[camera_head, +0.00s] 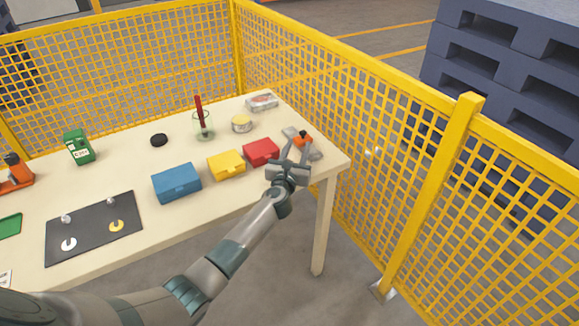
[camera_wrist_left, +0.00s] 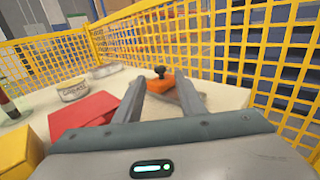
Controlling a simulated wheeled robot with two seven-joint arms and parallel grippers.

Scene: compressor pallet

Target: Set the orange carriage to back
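The orange carriage (camera_head: 304,139) has a black knob on top and sits on a grey rail (camera_head: 316,154) at the right end of the table. In the left wrist view, the carriage (camera_wrist_left: 160,87) shows just ahead, between the fingers. My left gripper (camera_head: 298,147) is open, its fingers apart and pointing at the carriage from the near side. I cannot tell whether a finger touches it. The fingers hide part of the rail. My right gripper is not in view.
A red box (camera_head: 261,151), a yellow box (camera_head: 227,165) and a blue box (camera_head: 177,183) stand left of the gripper. A tin (camera_head: 242,123) and a clear pack (camera_head: 262,102) are behind. Yellow mesh fencing (camera_head: 365,115) runs close past the table's right end.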

